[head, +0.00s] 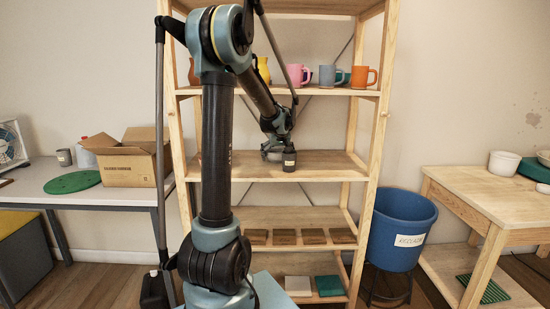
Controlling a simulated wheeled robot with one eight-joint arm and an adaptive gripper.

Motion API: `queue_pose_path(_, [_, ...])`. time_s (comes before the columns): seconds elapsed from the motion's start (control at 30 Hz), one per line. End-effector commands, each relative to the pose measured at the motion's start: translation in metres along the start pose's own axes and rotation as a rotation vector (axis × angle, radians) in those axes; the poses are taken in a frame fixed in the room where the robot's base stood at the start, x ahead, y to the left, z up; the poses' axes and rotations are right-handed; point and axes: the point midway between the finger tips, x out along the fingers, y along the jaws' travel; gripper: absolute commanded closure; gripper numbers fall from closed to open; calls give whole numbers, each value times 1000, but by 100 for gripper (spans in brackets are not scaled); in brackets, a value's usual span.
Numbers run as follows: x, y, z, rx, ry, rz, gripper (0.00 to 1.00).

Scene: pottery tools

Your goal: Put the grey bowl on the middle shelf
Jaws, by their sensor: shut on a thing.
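The grey bowl (269,155) is at the end of my arm, at the height of the middle shelf (240,168). My gripper (276,141) is shut on it, and partly hides it. The bowl is small in the head view, and I cannot tell whether it touches the shelf board. The middle shelf is a light wooden board in the tall wooden rack.
The shelf above holds a pink mug (296,76), a blue-grey mug (328,76) and an orange mug (363,77). Brown tiles (285,237) lie on the shelf below. The middle shelf is bare to the right of the dark cup. A blue bin (398,225) stands right of the rack.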

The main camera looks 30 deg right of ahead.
Motion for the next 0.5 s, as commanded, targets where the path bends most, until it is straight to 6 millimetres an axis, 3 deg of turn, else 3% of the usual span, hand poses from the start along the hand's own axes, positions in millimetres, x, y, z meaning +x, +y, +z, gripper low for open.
queue_pose_path(0.17, [2,0,1,0,0,0,43])
queue_pose_path(0.2, [2,0,1,0,0,0,1])
queue_pose_path(0.5, [2,1,1,1,0,0,0])
